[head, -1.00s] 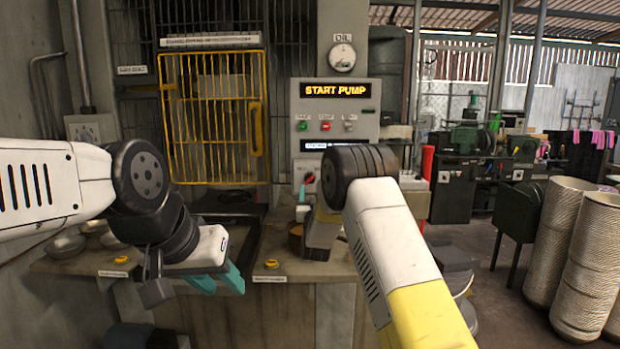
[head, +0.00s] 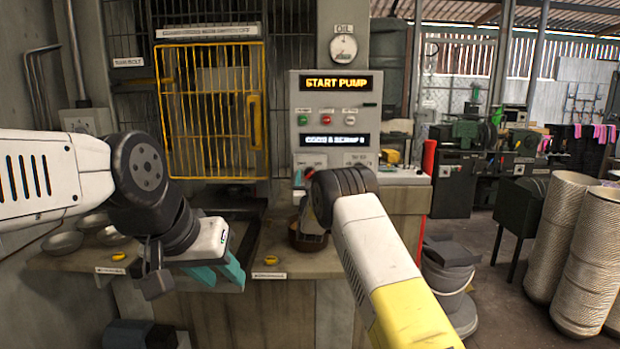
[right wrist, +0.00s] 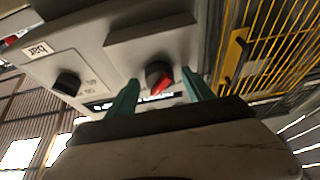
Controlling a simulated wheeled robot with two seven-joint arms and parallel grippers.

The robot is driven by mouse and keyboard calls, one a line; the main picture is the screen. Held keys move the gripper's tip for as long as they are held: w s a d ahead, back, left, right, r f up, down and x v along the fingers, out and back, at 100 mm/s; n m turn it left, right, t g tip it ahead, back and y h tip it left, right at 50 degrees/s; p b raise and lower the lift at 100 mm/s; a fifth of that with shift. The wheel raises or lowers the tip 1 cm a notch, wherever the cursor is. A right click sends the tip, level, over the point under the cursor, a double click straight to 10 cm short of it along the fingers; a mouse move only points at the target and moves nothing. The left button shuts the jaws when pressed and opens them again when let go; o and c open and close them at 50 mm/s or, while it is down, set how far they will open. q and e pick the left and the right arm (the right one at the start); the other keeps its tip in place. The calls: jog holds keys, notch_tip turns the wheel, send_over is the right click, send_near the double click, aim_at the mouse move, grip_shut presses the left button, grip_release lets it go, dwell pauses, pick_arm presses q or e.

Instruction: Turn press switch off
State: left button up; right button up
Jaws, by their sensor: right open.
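The press switch looks to be the red and black rotary knob on the grey control panel (head: 308,95). In the right wrist view the knob (right wrist: 160,78) sits between the teal fingers of my right gripper (right wrist: 158,100), which are open and apart from each other. I cannot tell whether they touch the knob.
A black knob (right wrist: 67,83) sits beside the red one. A yellow barred gate (head: 212,110) stands left of the panel. Metal bowls (head: 62,243) and a brown bowl (head: 303,240) rest on the counter (head: 285,262). A grey bucket (head: 448,275) stands on the floor at right.

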jog(key=shift+c, duration=0.4)
grip_shut()
jog(key=shift+n+y, duration=0.4)
jog(key=shift+n, duration=0.2)
jog(key=n+g+y, duration=0.2)
jog(key=n, duration=0.5)
jog(key=n+g+y, duration=0.1)
jog(key=n+y, duration=0.1)
jog(key=n, duration=0.5)
jog(key=n+g+y, duration=0.2)
jog(key=n, duration=0.5)
jog(key=shift+d+r+g, duration=0.2)
jog(key=shift+g, duration=0.1)
jog(key=shift+n, duration=0.3)
